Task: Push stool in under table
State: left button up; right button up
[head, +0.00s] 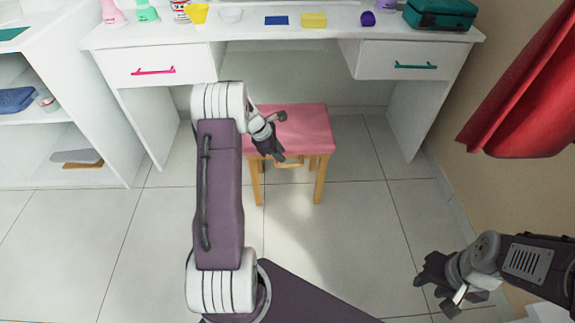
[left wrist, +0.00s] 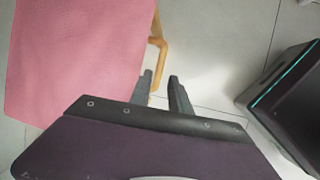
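The stool (head: 308,123) has a pink seat and light wooden legs. It stands at the knee opening of the white table (head: 272,62), with its front legs nearer to me than the table's side panels. My left gripper (head: 283,136) is at the stool's left front part in the head view and hides some of the seat; contact cannot be told. My right gripper (head: 434,296) is open and empty over the floor at lower right.
A white shelf unit (head: 70,165) is at left, a red curtain (head: 525,100) at right. The tiled floor (head: 345,235) before the stool is clear.

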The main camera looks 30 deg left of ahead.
aim_at(289, 165)
pick_arm(q)
jog(key=b+x, duration=0.4)
jog(key=x, duration=0.3)
jog(key=shift+s+a+f, duration=0.1)
jog(key=shift+f, duration=0.1)
jog(key=shift+r, duration=0.1)
grip_shut()
dwell(0.9)
